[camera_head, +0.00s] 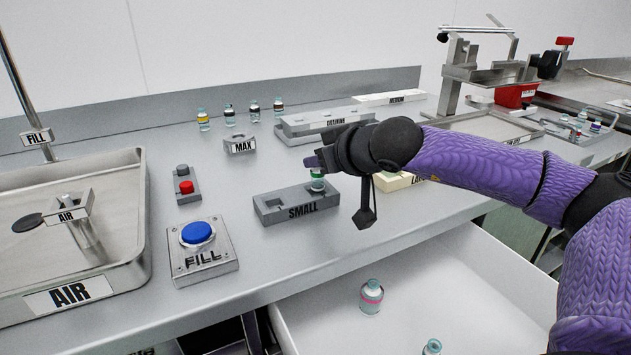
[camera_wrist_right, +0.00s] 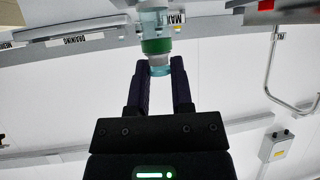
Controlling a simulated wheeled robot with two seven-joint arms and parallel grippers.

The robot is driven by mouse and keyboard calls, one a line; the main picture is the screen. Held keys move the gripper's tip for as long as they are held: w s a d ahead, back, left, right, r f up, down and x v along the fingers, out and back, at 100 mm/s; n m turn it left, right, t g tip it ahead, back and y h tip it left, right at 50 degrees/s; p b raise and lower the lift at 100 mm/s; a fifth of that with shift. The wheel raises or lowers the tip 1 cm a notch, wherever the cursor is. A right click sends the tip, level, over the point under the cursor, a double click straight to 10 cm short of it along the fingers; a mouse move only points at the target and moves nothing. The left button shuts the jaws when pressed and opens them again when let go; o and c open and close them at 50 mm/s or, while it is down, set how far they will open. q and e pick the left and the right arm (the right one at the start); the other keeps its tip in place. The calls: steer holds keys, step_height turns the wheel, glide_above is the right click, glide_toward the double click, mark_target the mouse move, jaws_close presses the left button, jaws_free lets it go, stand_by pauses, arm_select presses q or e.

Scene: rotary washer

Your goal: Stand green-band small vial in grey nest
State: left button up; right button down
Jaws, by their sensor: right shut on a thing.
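The nest's left socket is empty. My left gripper is not in view.
A MAX block (camera_head: 240,146) and several vials stand behind. A red-button box (camera_head: 187,186) and blue FILL button (camera_head: 197,232) are left of the nest, beside the AIR basin (camera_head: 110,285). An open white drawer (camera_head: 460,310) below holds a pink-band vial (camera_head: 371,297).

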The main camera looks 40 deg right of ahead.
step_height(320, 180, down, 2)
steer(key=shift+f+b, duration=0.1)
steer(key=shift+b, duration=0.25)
steer(key=shift+r, duration=0.25)
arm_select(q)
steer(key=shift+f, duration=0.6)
arm_select(e)
steer(key=shift+f, duration=0.15)
steer(key=c, duration=0.8)
jaws_free()
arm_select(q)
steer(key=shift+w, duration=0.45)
arm_select(e)
steer(key=o, duration=0.3)
steer(key=shift+s+r+p, duration=0.1)
steer(key=shift+r+p, duration=0.15)
steer(key=shift+p, duration=0.05)
arm_select(q)
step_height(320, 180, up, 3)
steer(key=p, duration=0.2)
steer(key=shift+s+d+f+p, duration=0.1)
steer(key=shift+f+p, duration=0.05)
steer(key=shift+p, duration=0.15)
arm_select(e)
steer(key=v, duration=1.1)
steer(key=shift+s+r, duration=0.2)
steer(key=shift+s, duration=0.05)
